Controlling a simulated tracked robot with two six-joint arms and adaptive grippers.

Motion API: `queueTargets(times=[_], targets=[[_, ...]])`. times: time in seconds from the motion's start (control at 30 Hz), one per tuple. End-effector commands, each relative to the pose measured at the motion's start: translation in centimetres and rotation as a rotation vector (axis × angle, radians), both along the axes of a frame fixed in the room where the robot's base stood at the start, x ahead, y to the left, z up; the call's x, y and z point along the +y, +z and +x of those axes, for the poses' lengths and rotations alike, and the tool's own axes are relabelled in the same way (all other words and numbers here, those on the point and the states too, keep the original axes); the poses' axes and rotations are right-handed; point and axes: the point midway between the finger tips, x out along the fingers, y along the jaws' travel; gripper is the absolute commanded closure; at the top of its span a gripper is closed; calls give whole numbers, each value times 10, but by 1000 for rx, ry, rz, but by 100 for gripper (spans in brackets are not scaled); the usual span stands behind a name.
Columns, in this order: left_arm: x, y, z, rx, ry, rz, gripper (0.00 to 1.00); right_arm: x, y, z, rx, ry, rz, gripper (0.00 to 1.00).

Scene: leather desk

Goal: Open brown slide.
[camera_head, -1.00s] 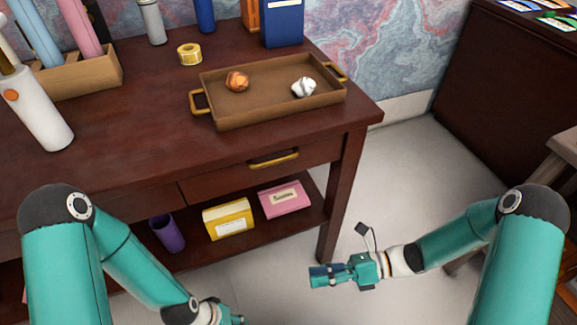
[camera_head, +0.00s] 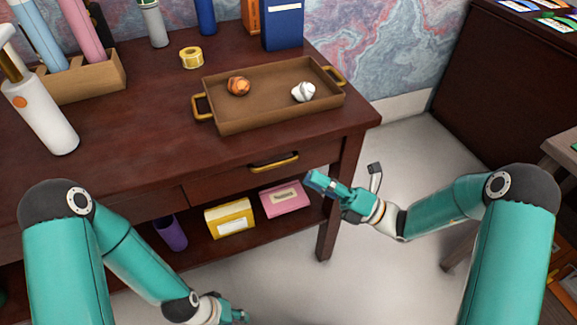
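The brown slide appears to be the dark brown drawer (camera_head: 225,184) under the desk top, with a gold handle (camera_head: 274,162) on its front. The drawer front looks flush with the desk, so it looks shut. My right gripper (camera_head: 317,182) is in front of the desk's right end, to the right of and slightly below the handle, and apart from it. Its fingers point left toward the desk; whether they are open is unclear. My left gripper (camera_head: 240,316) is low at the bottom edge, partly cut off, away from the drawer.
A brown tray (camera_head: 240,127) holding an orange lump and a white lump stands on the desk above the drawer. A yellow box (camera_head: 230,217), a pink box (camera_head: 285,199) and a purple cup (camera_head: 170,233) stand on the shelf below.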

Motion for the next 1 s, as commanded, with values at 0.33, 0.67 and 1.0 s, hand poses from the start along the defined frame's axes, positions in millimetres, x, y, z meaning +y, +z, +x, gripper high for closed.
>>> queueTargets(times=[0.33, 0.67, 1.0], targets=[[0, -5, 0, 0, 0, 0, 60, 51, 22, 19, -2, 2, -1, 63], [0, -5, 0, 0, 0, 0, 60, 60, 27, 23, 0, -2, -1, 63], [0, -5, 0, 0, 0, 0, 60, 60, 27, 23, 0, -2, -1, 98]])
